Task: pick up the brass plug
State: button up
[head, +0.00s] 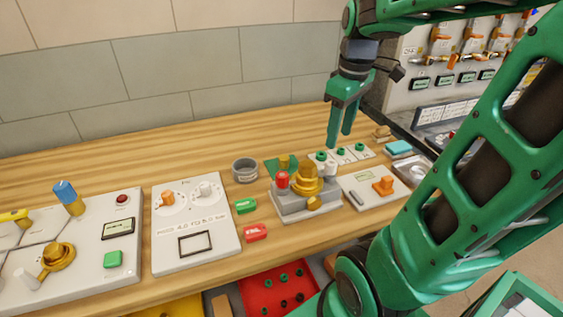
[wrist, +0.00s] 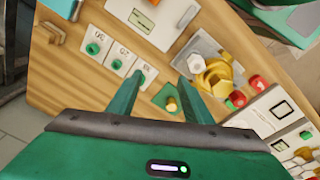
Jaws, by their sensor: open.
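The brass plug (wrist: 171,104) is a small upright cylinder standing on a green square pad (wrist: 159,97). In the head view the plug (head: 284,160) stands behind the brass valve on its grey block. My gripper (head: 339,140) is open and empty, pointing down above the bench, to the right of the plug. In the wrist view the plug shows between the two fingers of my gripper (wrist: 160,78), closer to the right one. The fingers are apart from it.
The brass valve (head: 309,180) on its grey block and a red knob (head: 282,180) stand close to the plug. White tiles with green knobs (head: 341,154) lie to its right. A grey round cup (head: 245,170) stands to its left. Control panels (head: 195,222) occupy the bench front.

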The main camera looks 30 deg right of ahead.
aim_at(283, 157)
jog(key=w+a+f+n+g, duration=0.1)
jog(key=w+a+n, duration=0.6)
jog(key=w+n, duration=0.6)
jog(key=shift+n, duration=0.7)
jog(key=f, duration=0.7)
jog(key=s+a+f, duration=0.1)
jog(key=f, duration=0.3)
jog(key=shift+f, duration=0.15)
jog(key=shift+c, duration=0.7)
grip_shut()
